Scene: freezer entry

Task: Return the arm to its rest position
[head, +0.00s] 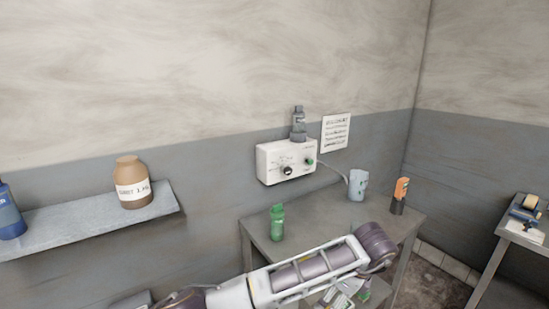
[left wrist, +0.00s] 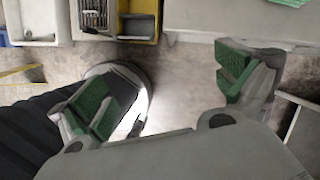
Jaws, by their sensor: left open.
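My left arm (head: 305,272) crosses the bottom of the head view, rising to the right in front of the table. My left gripper (head: 346,293) hangs below its far end, partly cut off by the picture's edge. In the left wrist view my left gripper (left wrist: 164,88) is open, with its green-padded fingers wide apart. Nothing is between the fingers but a view of the floor further below. My right gripper is in neither view.
A metal table (head: 322,228) holds a green bottle (head: 277,222), a pale blue mug (head: 357,185) and an orange-and-black bottle (head: 400,195). A white control box (head: 285,161) hangs on the wall. A shelf (head: 88,216) bears a brown jar (head: 132,183). A yellow bin (left wrist: 138,20) shows below.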

